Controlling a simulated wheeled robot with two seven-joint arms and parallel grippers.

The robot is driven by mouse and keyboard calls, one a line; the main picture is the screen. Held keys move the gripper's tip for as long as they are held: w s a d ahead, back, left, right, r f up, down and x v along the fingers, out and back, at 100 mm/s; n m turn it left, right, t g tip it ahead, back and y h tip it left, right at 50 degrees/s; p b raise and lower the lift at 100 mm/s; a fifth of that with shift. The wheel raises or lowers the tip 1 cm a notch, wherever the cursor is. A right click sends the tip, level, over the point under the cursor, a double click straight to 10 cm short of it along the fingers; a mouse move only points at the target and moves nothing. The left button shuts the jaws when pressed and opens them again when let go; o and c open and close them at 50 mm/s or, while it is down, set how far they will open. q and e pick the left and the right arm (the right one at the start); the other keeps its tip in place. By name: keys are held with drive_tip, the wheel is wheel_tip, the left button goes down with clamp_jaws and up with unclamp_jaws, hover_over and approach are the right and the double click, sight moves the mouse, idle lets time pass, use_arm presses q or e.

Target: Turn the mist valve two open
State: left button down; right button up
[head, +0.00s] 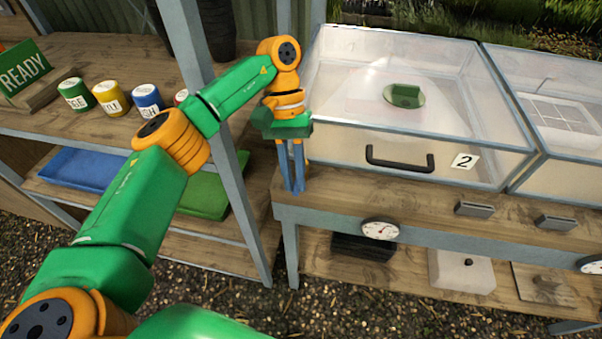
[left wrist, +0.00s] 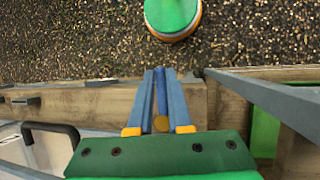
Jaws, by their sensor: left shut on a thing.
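My left gripper (head: 293,188) points down at the left front corner of the bench, beside the clear propagator box marked 2 (head: 340,148). Its fingers, also in the left wrist view (left wrist: 161,78), are shut on a narrow blue bar (left wrist: 161,88), which looks like the lever of mist valve two. A small brass-coloured round part (left wrist: 161,124) shows at the near end of the bar. In the head view the fingers hide most of the valve, so its exact angle cannot be told. My right gripper is not in view.
Box 2 has a black handle (head: 399,160) just right of the gripper. A gauge (head: 380,229) sits on the bench front. The gravel in front is clear.

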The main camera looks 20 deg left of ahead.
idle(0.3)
use_arm(q)
drive_tip(key=c, duration=0.8)
unclamp_jaws()
drive_tip(key=shift+c, duration=0.2)
drive_tip(key=shift+a, duration=0.1)
drive_tip(key=p+v, duration=0.5)
drive_tip(key=v, duration=0.2)
